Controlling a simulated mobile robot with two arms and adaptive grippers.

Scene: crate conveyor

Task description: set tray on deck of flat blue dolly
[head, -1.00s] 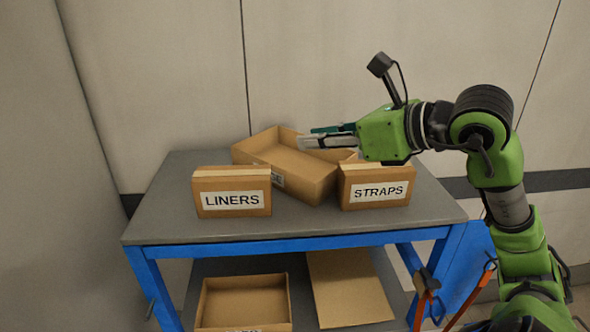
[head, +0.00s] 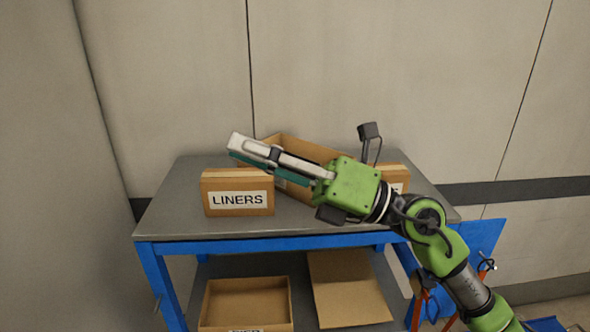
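An open cardboard tray (head: 318,150) stands at the back of the grey tabletop, turned at an angle, its label mostly hidden. Another open cardboard tray (head: 246,283) sits on the lower shelf, its label cut off by the bottom edge. My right gripper (head: 234,147) reaches left across the front of the upper tray, covering part of it. Its pale and teal fingers overlap in this view, so I cannot tell whether they are open, or whether they touch the tray. My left gripper is out of view. A flat blue surface (head: 546,324) shows at the bottom right corner; I cannot tell if it is the dolly.
A closed LINERS box (head: 238,172) stands at the table's front left. The STRAPS box (head: 394,171) stands to the right, mostly behind my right arm. The blue-framed table (head: 170,215) has bare top at its left. Flat cardboard (head: 346,290) lies on the lower shelf.

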